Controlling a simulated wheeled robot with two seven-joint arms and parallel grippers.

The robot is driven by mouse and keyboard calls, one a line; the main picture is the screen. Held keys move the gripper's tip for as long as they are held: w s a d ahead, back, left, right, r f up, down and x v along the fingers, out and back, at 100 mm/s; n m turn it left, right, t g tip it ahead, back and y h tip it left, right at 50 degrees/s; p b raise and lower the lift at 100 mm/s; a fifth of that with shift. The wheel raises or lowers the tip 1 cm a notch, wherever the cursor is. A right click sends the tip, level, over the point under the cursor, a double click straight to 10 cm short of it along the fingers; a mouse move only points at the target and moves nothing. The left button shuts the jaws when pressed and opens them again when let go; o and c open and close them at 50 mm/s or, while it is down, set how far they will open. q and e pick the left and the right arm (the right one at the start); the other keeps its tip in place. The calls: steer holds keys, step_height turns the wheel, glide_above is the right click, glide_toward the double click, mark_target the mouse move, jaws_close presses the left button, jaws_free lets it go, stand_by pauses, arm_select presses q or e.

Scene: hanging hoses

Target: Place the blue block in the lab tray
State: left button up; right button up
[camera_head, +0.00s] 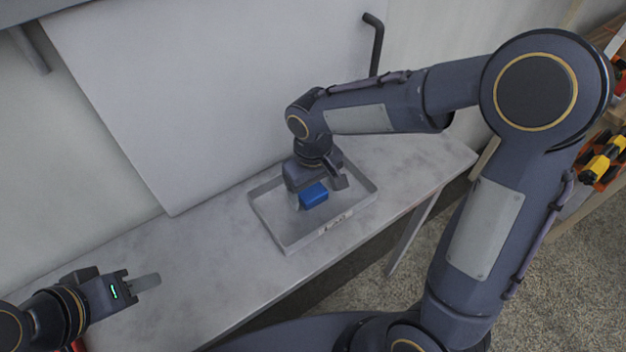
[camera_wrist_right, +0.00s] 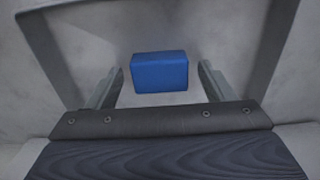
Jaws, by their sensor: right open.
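The blue block (camera_head: 314,196) is inside the outline of the grey lab tray (camera_head: 288,240), near its middle. My right gripper (camera_head: 321,192) is over the tray, pointing down, with its fingers either side of the block. In the right wrist view the block (camera_wrist_right: 160,72) lies between and a little beyond the open fingertips (camera_wrist_right: 160,84), with a gap on each side. Whether the block rests fully on the tray floor is hard to tell. My left gripper (camera_head: 146,282) is empty over the left of the bench, away from the tray; its finger gap is unclear.
The tray stands on a pale bench (camera_head: 190,270) against a wall with a large light panel (camera_head: 220,90). A dark bent pipe (camera_head: 376,45) is on the wall behind. A rack with orange and yellow items (camera_head: 600,160) is at far right. The bench left of the tray is clear.

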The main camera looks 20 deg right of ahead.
mark_target(314, 192)
arm_select(q)
steer(key=shift+r, duration=0.3)
arm_select(e)
step_height(314, 192, up, 12)
steer(key=shift+r, duration=0.2)
steer(key=s+d+f+m+t+y, duration=0.1)
steer(key=s+d+m+t+y, duration=0.1)
steer(key=s, duration=0.6)
steer(key=s+d+f+m+t+y, duration=0.1)
steer(key=s+d+f+m+t, duration=0.1)
steer(key=s+d, duration=0.5)
steer(key=shift+s+f+m+t+y, duration=0.15)
steer(key=shift+s+m+t+y, duration=0.25)
steer(key=shift+s+m+t, duration=0.45)
steer(key=shift+w, duration=0.1)
